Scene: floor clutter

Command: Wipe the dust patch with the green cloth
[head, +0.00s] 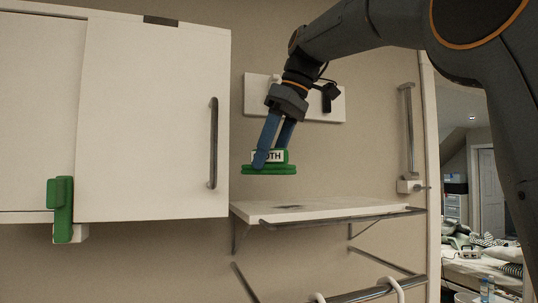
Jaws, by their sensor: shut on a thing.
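My gripper (272,143) has blue fingers that point down and are shut on the green cloth (268,170). The cloth is a flat green pad with a green top part and a white label, partly hidden by a finger; the letters "OTH" show. The gripper holds the cloth in the air above the left part of a white shelf (335,212), apart from its surface. A small dark grey dust patch (288,207) lies on the shelf, slightly right of the cloth and below it.
A white cabinet (150,120) with a vertical handle (213,143) stands close on the left. A green item (62,208) sits at its lower left edge. A metal rail (345,216) runs along the shelf's front. A vertical bar (408,130) is on the wall at right. The shelf's right part is clear.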

